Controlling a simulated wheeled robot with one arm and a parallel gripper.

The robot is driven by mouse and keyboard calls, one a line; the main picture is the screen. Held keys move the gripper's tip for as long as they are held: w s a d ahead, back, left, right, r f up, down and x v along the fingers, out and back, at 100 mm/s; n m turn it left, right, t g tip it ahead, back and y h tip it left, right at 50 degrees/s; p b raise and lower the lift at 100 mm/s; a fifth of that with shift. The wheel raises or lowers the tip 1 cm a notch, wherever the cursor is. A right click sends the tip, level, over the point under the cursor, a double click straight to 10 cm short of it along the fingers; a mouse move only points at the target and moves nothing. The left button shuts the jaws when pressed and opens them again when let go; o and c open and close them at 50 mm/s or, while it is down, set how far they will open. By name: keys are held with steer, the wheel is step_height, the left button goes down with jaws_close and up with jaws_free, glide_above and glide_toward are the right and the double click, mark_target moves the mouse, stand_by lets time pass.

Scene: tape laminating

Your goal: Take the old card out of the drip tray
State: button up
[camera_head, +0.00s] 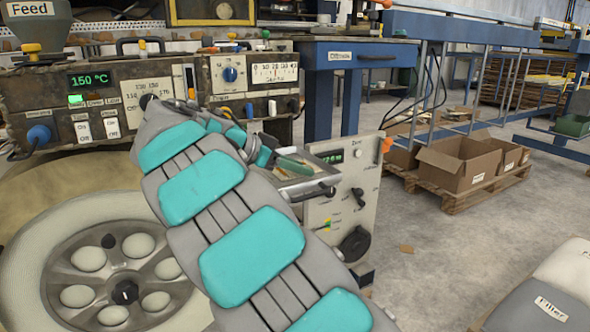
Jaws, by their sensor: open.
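My arm runs from the bottom centre up to the left, then bends right. My gripper (268,157) is at its far end, small and partly hidden by my own arm, at the left side of a shallow metal tray. It is open. The tray, which looks like the drip tray (300,188), sits on the machine front with a dark handle at its right. A greenish piece (294,165) shows at the tray; I cannot tell whether it is part of my gripper or something lying there. I cannot make out the old card.
A control panel reading 150 °C (92,79) stands behind at left. A large roll (125,270) fills the lower left. A grey control cabinet (345,205) stands right of the tray. Cardboard boxes (458,163) rest on a pallet at right.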

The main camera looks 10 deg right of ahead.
steer(key=shift+c, duration=0.3)
jaws_close()
stand_by(0.5)
